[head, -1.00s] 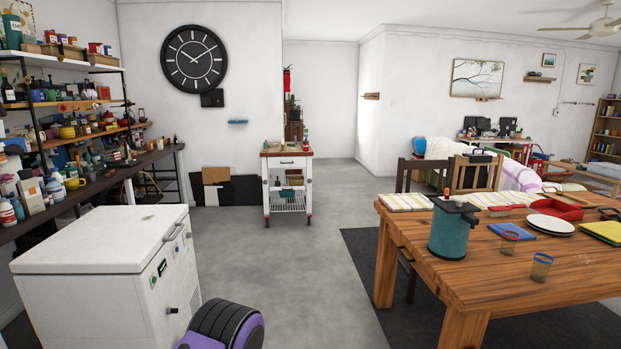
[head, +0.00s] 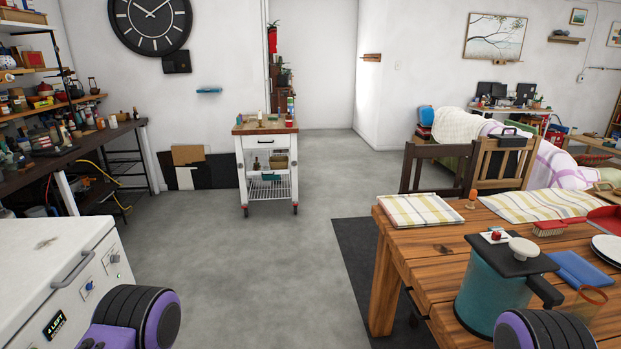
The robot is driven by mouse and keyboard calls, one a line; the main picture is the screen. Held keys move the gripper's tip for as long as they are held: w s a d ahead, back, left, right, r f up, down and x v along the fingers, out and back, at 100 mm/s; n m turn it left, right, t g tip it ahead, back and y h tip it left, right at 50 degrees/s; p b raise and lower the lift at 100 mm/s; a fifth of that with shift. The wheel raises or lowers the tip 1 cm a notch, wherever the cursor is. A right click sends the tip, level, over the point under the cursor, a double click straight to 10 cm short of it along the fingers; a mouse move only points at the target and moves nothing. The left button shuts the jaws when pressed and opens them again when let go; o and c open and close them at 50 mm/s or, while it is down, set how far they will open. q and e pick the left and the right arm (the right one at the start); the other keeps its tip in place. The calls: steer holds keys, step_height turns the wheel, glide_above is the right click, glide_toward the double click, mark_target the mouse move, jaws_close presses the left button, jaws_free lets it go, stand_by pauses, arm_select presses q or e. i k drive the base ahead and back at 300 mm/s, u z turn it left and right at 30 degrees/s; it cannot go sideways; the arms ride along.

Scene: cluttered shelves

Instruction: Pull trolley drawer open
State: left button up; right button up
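The white trolley (head: 267,172) stands ahead, left of centre, in front of the white wall. It has a wooden top, a white drawer front (head: 263,143) with a small dark handle, open shelves below and castors. The drawer looks shut. Several small items stand on top, and a basket and bottles sit on the shelf under the drawer. Purple and black parts of my arms show at the bottom left and bottom right. Neither gripper shows, and both are well short of the trolley.
A white chest freezer (head: 45,275) stands at the near left and a wooden table (head: 420,245) with a teal canister (head: 490,295) at the near right. Clear grey floor (head: 240,270) runs between them to the trolley. A cluttered workbench (head: 85,150) lines the left wall.

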mark_target(259, 141)
steer(key=u, duration=0.3)
steer(key=i, duration=4.9)
steer(key=z, duration=0.25)
